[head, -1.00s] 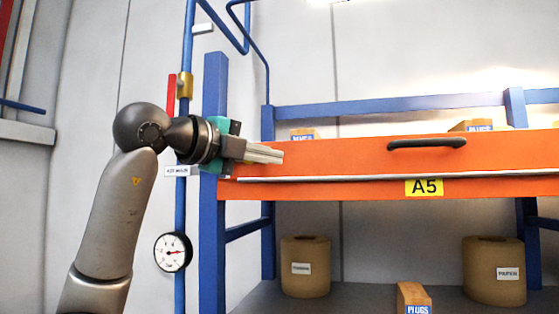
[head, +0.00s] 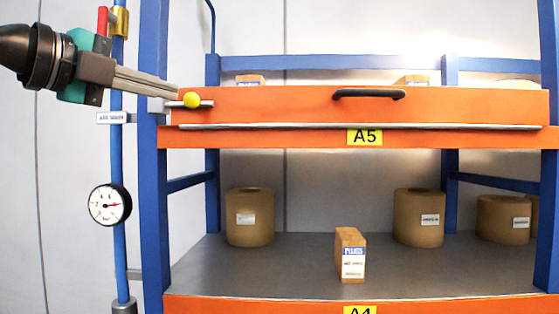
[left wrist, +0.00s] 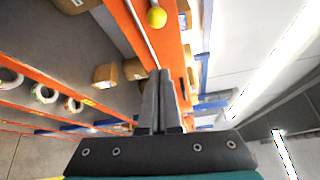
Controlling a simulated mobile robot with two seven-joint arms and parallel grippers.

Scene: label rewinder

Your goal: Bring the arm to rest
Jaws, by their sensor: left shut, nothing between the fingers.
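My left gripper (head: 176,90) is at the upper left of the head view, its shut fingers pointing right toward the left end of the orange A5 shelf front (head: 270,108). Nothing is between the fingers. A yellow ball knob (head: 192,100) on a short rod shows just beyond the fingertips; I cannot tell whether they touch it in the head view. In the left wrist view the fingers (left wrist: 161,75) lie together, and the yellow knob (left wrist: 156,17) is apart from them. My right gripper is in neither view.
A blue rack post (head: 152,200) and a blue pipe with a gauge (head: 110,205) stand below the arm. A black handle (head: 368,95) sticks out from the shelf front. Brown rolls (head: 250,217) and a small box (head: 350,255) stand on the lower shelf.

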